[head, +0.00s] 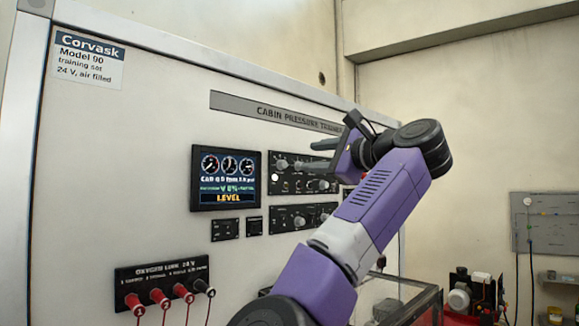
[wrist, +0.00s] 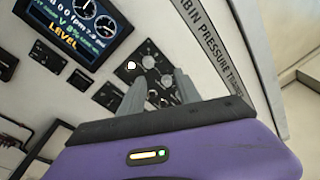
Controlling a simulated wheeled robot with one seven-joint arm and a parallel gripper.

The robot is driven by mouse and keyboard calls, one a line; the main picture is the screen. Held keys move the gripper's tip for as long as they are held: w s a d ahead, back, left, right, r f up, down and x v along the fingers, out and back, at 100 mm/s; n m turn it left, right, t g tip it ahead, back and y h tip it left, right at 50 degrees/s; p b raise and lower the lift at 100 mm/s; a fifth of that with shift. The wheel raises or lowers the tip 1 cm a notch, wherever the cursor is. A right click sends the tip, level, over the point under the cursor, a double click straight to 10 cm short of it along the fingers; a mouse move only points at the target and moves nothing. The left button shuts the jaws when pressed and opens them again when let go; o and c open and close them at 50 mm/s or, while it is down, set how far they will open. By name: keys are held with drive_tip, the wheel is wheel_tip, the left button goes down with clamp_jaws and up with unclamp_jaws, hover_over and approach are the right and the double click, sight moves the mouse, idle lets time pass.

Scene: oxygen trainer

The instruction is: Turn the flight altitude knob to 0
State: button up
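The upper black control panel (head: 288,187) on the trainer's front carries several grey knobs and a white round button. The knobs also show in the wrist view (wrist: 148,62), beyond and between my fingers. Their labels are too small to read, so I cannot tell which is the flight altitude knob or where it points. My gripper (head: 308,156) is in front of this panel with its two fingers apart. In the wrist view the gripper (wrist: 160,84) has an empty-looking gap, and my fingers cover part of the panel. I cannot tell whether a finger touches a knob.
A display (head: 226,178) left of the panel shows gauges and the word LEVEL. A second knob panel (head: 290,219) sits below. Red and black plugs with cables stick out of a lower-left strip (head: 163,272). A clear-sided case (head: 399,291) stands below my arm.

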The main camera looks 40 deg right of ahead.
sight(285, 164)
drive_tip(key=shift+g+y, duration=0.3)
drive_tip(key=shift+y, duration=0.1)
drive_tip(key=w+p, duration=0.1)
drive_tip(key=w, duration=0.3)
drive_tip(key=w+a+f+p, duration=0.1)
drive_tip(key=w, duration=0.1)
drive_tip(key=shift+w+a+p, duration=0.1)
drive_tip(key=shift+w+p, duration=0.1)
drive_tip(key=shift+p, duration=0.15)
drive_tip(key=shift+w, duration=0.65)
drive_tip(key=shift+f, duration=0.1)
clamp_jaws()
